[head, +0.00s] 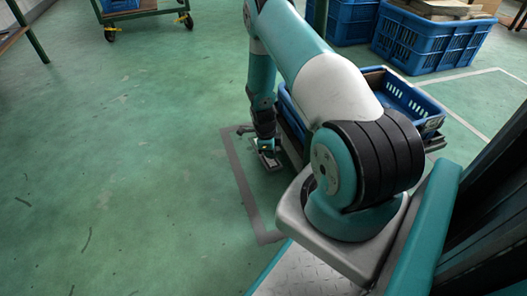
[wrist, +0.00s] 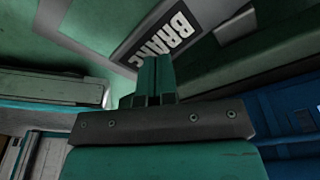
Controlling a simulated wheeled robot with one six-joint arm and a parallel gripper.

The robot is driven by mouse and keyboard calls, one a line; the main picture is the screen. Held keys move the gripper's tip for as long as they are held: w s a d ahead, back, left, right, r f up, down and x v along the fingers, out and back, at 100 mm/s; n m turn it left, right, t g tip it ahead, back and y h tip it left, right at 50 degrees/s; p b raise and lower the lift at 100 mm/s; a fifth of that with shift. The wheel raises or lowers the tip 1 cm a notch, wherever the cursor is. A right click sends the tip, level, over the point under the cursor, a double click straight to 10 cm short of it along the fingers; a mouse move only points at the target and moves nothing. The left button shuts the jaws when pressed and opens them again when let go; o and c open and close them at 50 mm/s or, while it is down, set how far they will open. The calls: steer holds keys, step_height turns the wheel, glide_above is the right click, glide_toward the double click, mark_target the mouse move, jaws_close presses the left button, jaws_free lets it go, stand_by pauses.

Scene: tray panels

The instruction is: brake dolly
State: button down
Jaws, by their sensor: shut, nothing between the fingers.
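The dolly (head: 435,144) stands on the green floor with a blue crate (head: 418,103) on it, partly hidden behind my arm. My gripper (head: 266,151) points down low at the dolly's near left end, just above the floor. A grey metal piece (head: 271,160) lies right at the fingertips; I cannot tell whether they touch it. In the wrist view my gripper (wrist: 155,75) is shut and empty. Beyond the fingertips is a grey plate with a label (wrist: 172,35) reading BRAKE, its last letter unclear. The fingers overlap the plate's lower edge in this view; contact is unclear.
Blue crates (head: 432,42) stand at the back right. A green cart on casters (head: 140,12) is at the back left. A grey tape line (head: 244,190) runs on the floor beside the dolly. The floor to the left is clear.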

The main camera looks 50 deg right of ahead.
mark_target(270, 161)
steer(key=shift+f+b, duration=1.35)
steer(key=shift+f, duration=0.75)
stand_by(0.6)
steer(key=shift+r, duration=0.1)
step_height(270, 161, up, 7)
steer(key=p, duration=0.6)
stand_by(0.7)
